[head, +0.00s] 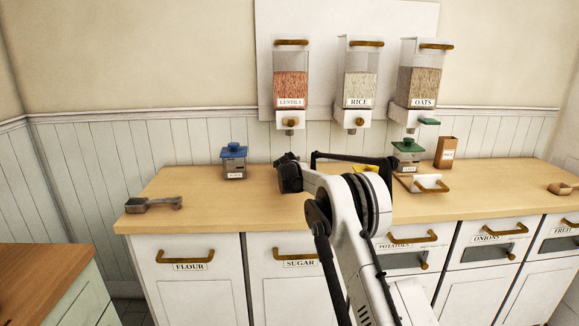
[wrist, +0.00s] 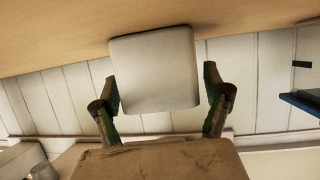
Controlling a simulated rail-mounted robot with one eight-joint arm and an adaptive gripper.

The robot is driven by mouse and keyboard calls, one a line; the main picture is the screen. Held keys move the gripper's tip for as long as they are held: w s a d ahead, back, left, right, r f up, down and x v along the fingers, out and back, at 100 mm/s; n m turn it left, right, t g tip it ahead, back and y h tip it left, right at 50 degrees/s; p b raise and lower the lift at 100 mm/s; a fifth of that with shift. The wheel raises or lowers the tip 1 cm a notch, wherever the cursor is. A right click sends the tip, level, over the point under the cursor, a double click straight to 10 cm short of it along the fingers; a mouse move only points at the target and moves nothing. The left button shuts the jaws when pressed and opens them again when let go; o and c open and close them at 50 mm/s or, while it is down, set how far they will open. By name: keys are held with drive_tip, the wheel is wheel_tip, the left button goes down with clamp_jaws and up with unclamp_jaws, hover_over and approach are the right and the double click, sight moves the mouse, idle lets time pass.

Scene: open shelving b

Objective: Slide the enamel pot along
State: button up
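I cannot pick out an enamel pot for certain in either view. My gripper shows in the wrist view (wrist: 160,92), with its dark green and brown fingers spread apart. A pale grey, round-cornered block appears between the fingers (wrist: 154,70); I cannot tell what it is or whether they touch it. In the head view my dark wrist end is over the worktop, right of the blue-lidded canister (head: 234,162), and the fingertips cannot be made out. My arm hides part of the worktop. A green-lidded canister (head: 407,156) stands at the back, right of my arm.
The wooden worktop (head: 205,195) has clear room around the blue-lidded canister. A grey scoop (head: 155,203) lies near its left end. A white piece with a brass handle (head: 428,184) and a brown box (head: 446,152) are at right. Lentils, rice and oats dispensers (head: 360,85) hang above.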

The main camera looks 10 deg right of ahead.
drive_tip(key=shift+s+r, duration=0.1)
drive_tip(key=v, duration=1.2)
drive_tip(key=s+d+r+g, duration=0.1)
drive_tip(key=s+r, duration=0.3)
drive_tip(key=s, duration=0.6)
drive_tip(key=s+d+r+g, duration=0.1)
drive_tip(key=s+r, duration=0.3)
drive_tip(key=s, duration=0.7)
drive_tip(key=s+d+r+g, duration=0.1)
drive_tip(key=s+r, duration=0.3)
drive_tip(key=s, duration=0.6)
drive_tip(key=s+a+f+g+y, duration=0.1)
drive_tip(key=s+f, duration=0.2)
drive_tip(key=s, duration=0.8)
drive_tip(key=s+a+f+n+g+y, duration=0.1)
drive_tip(key=s+f, duration=0.3)
drive_tip(key=s, duration=0.8)
drive_tip(key=s+f+n+g, duration=0.1)
drive_tip(key=s+f, duration=0.3)
drive_tip(key=s, duration=0.7)
drive_tip(key=shift+s+a+y, duration=0.35)
drive_tip(key=shift+a+y, duration=0.05)
